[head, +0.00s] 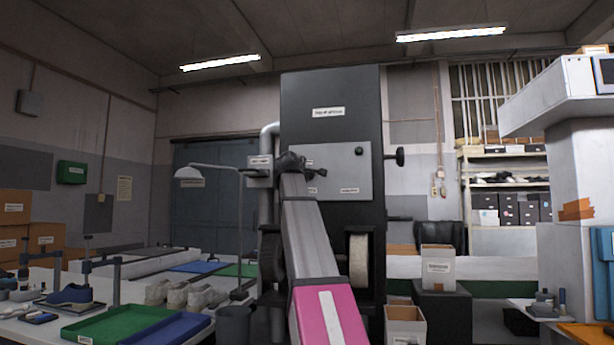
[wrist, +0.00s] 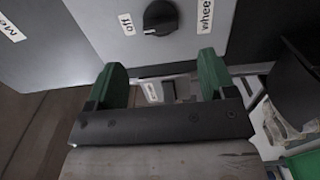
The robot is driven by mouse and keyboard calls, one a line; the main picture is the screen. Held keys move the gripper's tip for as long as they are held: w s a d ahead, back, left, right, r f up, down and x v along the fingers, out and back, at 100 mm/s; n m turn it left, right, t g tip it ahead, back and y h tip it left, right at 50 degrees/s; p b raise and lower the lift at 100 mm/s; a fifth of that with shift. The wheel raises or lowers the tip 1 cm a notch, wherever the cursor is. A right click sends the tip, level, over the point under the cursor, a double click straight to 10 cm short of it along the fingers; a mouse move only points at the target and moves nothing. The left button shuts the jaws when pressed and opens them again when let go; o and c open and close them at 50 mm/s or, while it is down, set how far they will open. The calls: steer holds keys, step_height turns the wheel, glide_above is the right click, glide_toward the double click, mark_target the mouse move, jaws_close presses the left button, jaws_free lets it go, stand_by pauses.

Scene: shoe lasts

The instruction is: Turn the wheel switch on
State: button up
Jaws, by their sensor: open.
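The wheel switch is a round black knob (wrist: 160,17) on a light grey panel, at the top of the wrist view. An "off" label lies left of it and a label reading "wheel", partly cut off, lies to its right. A small light mark shows at the knob's lower left edge. My gripper (wrist: 160,65) is open and empty, its green fingers apart below the knob and not touching it. In the head view my arm covers part of the panel (head: 335,160); a black knob (head: 359,151) shows at its upper right. I cannot tell if it is the same knob.
The panel sits on a tall dark machine (head: 330,100). A pale wheel (head: 358,260) stands right of my arm. A black side knob (head: 400,156) sticks out on the right. A bench with a green tray (head: 95,325) and shoes (head: 190,294) is at left.

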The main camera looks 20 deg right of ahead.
mark_target(307, 174)
steer(key=x, duration=0.9)
steer(key=c, duration=0.9)
